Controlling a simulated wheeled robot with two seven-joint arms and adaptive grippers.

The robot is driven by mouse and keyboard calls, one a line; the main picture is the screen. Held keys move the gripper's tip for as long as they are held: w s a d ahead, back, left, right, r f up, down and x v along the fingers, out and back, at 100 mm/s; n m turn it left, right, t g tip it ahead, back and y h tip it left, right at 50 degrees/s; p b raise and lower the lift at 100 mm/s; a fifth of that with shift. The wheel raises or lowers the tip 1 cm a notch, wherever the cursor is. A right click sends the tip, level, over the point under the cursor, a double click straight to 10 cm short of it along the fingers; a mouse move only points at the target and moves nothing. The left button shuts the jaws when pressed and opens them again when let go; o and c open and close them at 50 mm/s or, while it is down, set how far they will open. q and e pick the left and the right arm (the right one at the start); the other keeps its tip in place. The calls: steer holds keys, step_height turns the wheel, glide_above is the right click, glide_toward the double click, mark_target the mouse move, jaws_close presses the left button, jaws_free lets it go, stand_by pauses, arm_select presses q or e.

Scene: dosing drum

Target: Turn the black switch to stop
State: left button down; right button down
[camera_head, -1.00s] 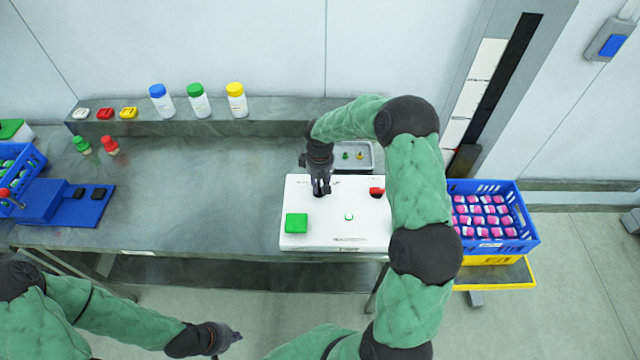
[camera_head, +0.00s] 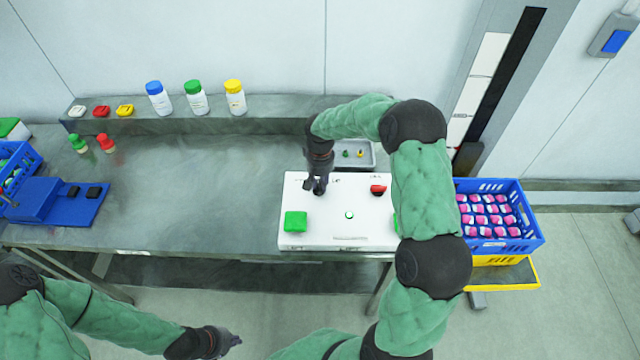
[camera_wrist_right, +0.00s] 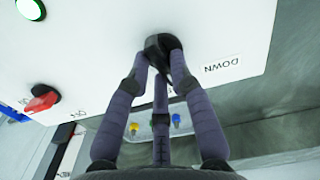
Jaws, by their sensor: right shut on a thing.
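The black switch (camera_wrist_right: 165,42) is on the top of the white control box (camera_head: 330,235), near its far edge. My right gripper (camera_head: 319,188) reaches down to it from above. In the right wrist view my right gripper (camera_wrist_right: 160,60) has its fingers closed around the switch knob. A label reading "DOWN" is beside it, and the fingers hide part of the knob and its other markings. My left gripper (camera_head: 228,342) is in front of the table, away from the box, and its jaws are too small to read.
The box also carries a green block-like button (camera_head: 295,222), a small lit round button (camera_head: 349,215) and a red switch (camera_head: 378,190). A small tray (camera_head: 366,160) is behind it. A blue crate (camera_head: 530,235) stands to the right. The middle of the table is clear.

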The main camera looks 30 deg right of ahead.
mark_target(320, 185)
steer(key=shift+m+b, duration=0.3)
steer(key=shift+m, duration=0.8)
steer(key=c, duration=1.1)
jaws_free()
step_height(320, 185, up, 12)
